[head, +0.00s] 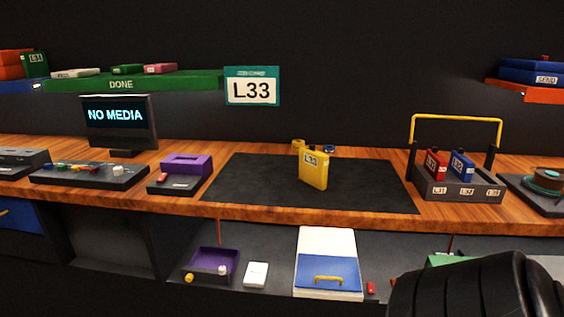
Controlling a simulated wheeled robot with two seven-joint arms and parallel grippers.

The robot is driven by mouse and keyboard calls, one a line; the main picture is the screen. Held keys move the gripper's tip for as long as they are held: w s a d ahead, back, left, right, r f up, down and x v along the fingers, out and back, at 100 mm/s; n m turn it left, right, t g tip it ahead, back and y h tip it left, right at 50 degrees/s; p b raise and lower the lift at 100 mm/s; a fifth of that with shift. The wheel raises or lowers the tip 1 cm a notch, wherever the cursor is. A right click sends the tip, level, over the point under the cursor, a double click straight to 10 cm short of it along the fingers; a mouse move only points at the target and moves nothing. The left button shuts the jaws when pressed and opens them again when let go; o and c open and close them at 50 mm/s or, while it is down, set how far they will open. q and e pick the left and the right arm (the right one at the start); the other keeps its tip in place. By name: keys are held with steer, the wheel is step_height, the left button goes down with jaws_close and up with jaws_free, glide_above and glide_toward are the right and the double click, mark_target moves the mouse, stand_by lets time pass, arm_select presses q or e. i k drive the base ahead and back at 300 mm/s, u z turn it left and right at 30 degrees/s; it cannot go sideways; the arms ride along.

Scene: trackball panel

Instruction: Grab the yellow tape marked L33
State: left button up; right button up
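The yellow tape (313,172) stands upright on the dark mat (250,187) on the wooden bench. Its label near the top reads L33. Nothing holds it, and clear mat surrounds its front and sides. A wall sign (251,86) above the bench also reads L33. Neither gripper shows in the head view. A black ribbed part, which looks like part of my own arm, fills the lower right corner, with no fingers visible on it.
Right of the mat, a carrier (458,186) with a yellow handle holds a red tape (434,164) and a blue tape (461,165). Left stand a purple-topped device (187,167), a control panel (90,175) and a NO MEDIA monitor (117,118). Small rolls (298,145) lie behind the tape.

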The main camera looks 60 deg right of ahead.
mark_target(313, 166)
steer(key=z, duration=0.5)
steer(key=i, duration=0.9)
steer(key=z, duration=0.85)
